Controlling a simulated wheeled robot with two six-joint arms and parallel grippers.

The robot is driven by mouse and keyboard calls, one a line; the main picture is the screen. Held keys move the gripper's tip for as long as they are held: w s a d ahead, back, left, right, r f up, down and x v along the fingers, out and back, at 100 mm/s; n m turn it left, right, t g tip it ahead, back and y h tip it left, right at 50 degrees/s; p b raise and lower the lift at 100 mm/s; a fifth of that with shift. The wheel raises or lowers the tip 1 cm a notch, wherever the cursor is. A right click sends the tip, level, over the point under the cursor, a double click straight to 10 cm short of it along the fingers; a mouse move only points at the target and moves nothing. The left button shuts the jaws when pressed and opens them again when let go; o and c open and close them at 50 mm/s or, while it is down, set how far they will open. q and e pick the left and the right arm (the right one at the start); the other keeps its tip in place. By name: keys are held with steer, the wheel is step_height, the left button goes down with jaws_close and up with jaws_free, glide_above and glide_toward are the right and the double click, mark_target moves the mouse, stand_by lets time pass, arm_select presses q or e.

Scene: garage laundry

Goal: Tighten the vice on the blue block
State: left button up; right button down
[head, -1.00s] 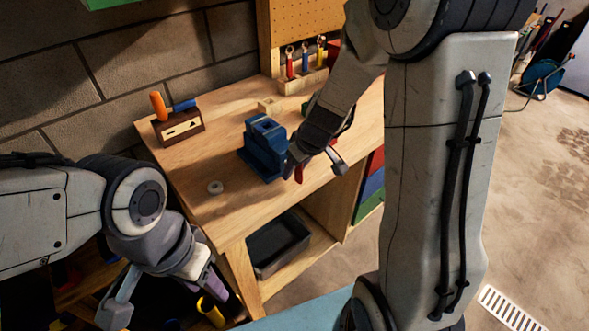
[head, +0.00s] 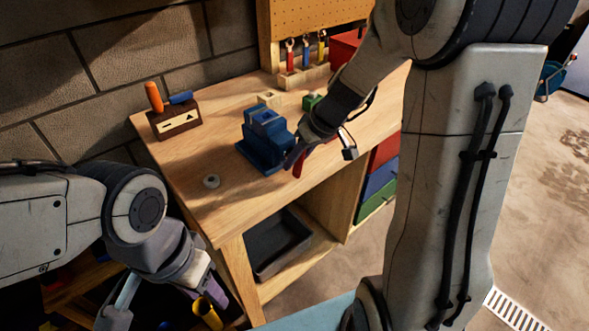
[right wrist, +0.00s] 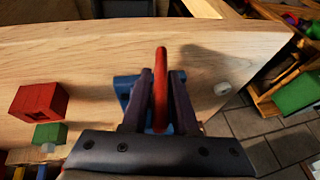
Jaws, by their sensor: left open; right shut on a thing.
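The dark blue vice (head: 262,153) stands on the wooden workbench. A blue block (head: 265,117) shows at the top of its jaws; whether the jaws press on it I cannot tell. The red vice handle (head: 299,166) is on the vice's right side. My right gripper (head: 318,155) is shut on this handle. In the right wrist view, the red handle (right wrist: 160,90) stands between the two dark fingers, with part of the blue vice (right wrist: 125,88) behind them. My left gripper (head: 160,305) is open and empty, low at the left, away from the vice.
A tool rack (head: 303,76) stands behind. The bench's front left is mostly clear.

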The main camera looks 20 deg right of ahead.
steer(key=shift+s+f+y+b, duration=0.1)
steer(key=shift+f+y+b, duration=0.25)
steer(key=shift+y+b, duration=0.55)
steer(key=shift+r+m+g+y+b, duration=0.1)
steer(key=shift+m+g+y+b, duration=0.5)
steer(key=shift+y, duration=0.6)
steer(key=y, duration=0.1)
steer(key=y+b, duration=0.1)
steer(key=y, duration=0.1)
steer(key=shift+s+r+m+g, duration=0.15)
steer(key=shift+m+g, duration=0.15)
steer(key=shift+g, duration=0.1)
arm_select(q)
steer(key=shift+f, duration=2.75)
arm_select(e)
steer(key=shift+a+r+m+g+y, duration=0.15)
steer(key=shift+m+g+y, duration=0.2)
steer(key=shift+y, duration=1.25)
steer(key=shift+m+y, duration=0.25)
steer(key=shift+y, duration=0.15)
steer(key=c, duration=0.8)
jaws_free()
steer(key=shift+r, duration=0.1)
steer(key=shift+c, duration=0.2)
arm_select(q)
steer(key=shift+f+b, duration=0.2)
steer(key=shift+b, duration=0.2)
arm_select(e)
steer(key=v, duration=1)
steer(key=shift+d, duration=0.2)
